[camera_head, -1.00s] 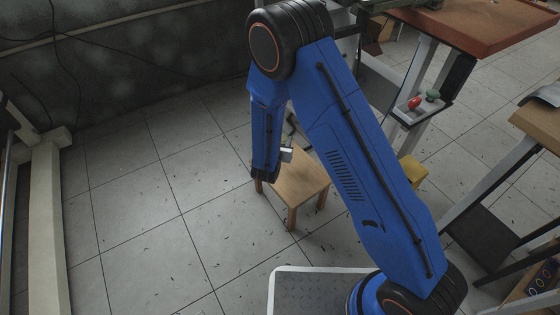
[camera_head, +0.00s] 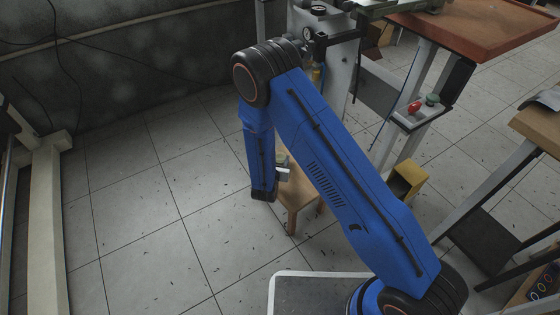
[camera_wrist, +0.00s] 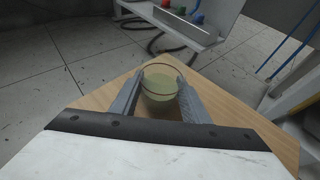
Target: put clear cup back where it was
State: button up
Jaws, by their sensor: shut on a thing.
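The clear cup (camera_wrist: 160,84) shows in the wrist view, see-through with a greenish tint and a thin round rim. It stands upright between the two grey fingers of my gripper (camera_wrist: 161,92), which is shut on it. The wooden stool top (camera_wrist: 95,98) lies beneath the cup; I cannot tell whether the cup's base touches it. In the head view, the stool (camera_head: 298,190) is partly hidden behind my blue arm. My gripper (camera_head: 283,174) shows there only as a small pale piece over the stool, and the cup is hard to make out.
A yellow box (camera_head: 407,180) is on the floor right of my arm. A workstation with a red button (camera_head: 415,106) and a reddish-brown top (camera_head: 475,28) stands behind. The tiled floor to the left is open.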

jog(key=shift+f, duration=0.5)
jog(key=shift+f, duration=0.15)
jog(key=o, duration=1.2)
jog(key=shift+s+r, duration=0.15)
jog(key=shift+r, duration=0.05)
jog(key=v, duration=1.1)
jog(key=shift+s+r, duration=0.1)
jog(key=shift+s, duration=0.2)
